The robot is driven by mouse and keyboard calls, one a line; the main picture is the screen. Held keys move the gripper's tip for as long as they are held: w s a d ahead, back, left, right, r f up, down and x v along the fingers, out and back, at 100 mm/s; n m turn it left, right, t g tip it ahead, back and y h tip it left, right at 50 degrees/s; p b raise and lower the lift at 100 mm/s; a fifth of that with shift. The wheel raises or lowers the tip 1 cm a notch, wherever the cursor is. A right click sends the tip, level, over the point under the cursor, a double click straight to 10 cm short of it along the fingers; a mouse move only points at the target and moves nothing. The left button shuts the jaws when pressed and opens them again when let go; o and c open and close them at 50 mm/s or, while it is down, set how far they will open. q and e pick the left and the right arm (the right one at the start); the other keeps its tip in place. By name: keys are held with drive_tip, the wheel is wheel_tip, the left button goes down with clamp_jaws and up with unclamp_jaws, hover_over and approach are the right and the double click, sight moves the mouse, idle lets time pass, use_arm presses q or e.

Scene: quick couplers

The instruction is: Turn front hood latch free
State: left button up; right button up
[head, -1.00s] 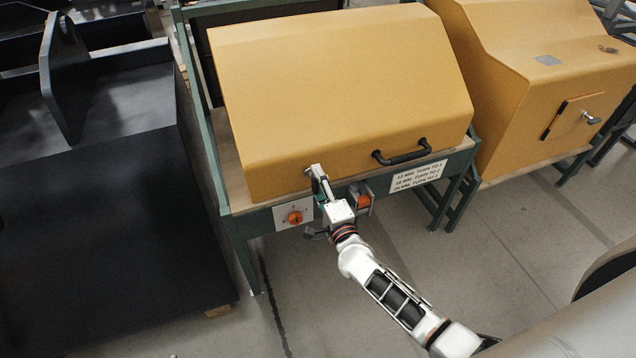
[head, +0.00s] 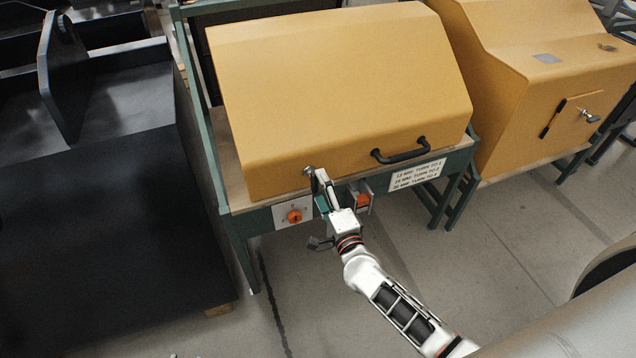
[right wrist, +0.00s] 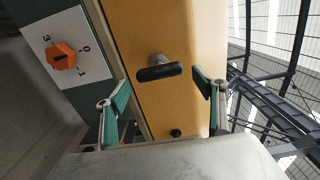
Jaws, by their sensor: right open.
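The front hood latch is a small metal knob with a dark bar handle on the yellow hood (head: 330,100). In the right wrist view the latch (right wrist: 158,72) stands out from the yellow face, its bar lying nearly level across the picture. My right gripper (right wrist: 162,95) is open, with its green-padded fingers to either side of the latch and apart from it. In the head view the right gripper (head: 319,182) is at the hood's lower front edge, partly covering the latch (head: 309,171). My left gripper is not in view.
A black hood handle (head: 400,154) is to the right of the latch. An orange rotary selector (head: 294,216) sits on a white plate below left. A printed label (head: 418,174) is on the green frame. A second yellow hood (head: 560,80) stands at right, a black bench (head: 110,220) at left.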

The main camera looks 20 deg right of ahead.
drive_tip(key=s, duration=0.8)
drive_tip(key=shift+s+d, duration=0.15)
drive_tip(key=shift+s, duration=0.2)
drive_tip(key=s+a+n+g+y+p, duration=0.3)
drive_tip(key=s+a+n+y+p, duration=0.15)
drive_tip(key=s+n, duration=0.75)
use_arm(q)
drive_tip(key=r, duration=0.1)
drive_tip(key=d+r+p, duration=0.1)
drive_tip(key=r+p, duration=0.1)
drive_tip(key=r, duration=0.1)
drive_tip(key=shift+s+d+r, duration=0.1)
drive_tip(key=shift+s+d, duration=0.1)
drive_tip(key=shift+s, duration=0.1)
use_arm(e)
drive_tip(key=s+d+f+n+g+h, duration=0.1)
drive_tip(key=s+d+f+n+g, duration=0.1)
drive_tip(key=s+n, duration=0.3)
drive_tip(key=s+d+f+n+g+h, duration=0.1)
drive_tip(key=s+f+n+g, duration=0.1)
drive_tip(key=s+f+n, duration=0.1)
drive_tip(key=shift+s+d+f+n, duration=0.2)
drive_tip(key=shift+s+d+n, duration=0.15)
drive_tip(key=shift+s+n, duration=0.65)
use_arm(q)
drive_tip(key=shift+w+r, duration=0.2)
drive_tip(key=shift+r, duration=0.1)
use_arm(e)
drive_tip(key=shift+w+h, duration=0.1)
drive_tip(key=shift+h, duration=0.15)
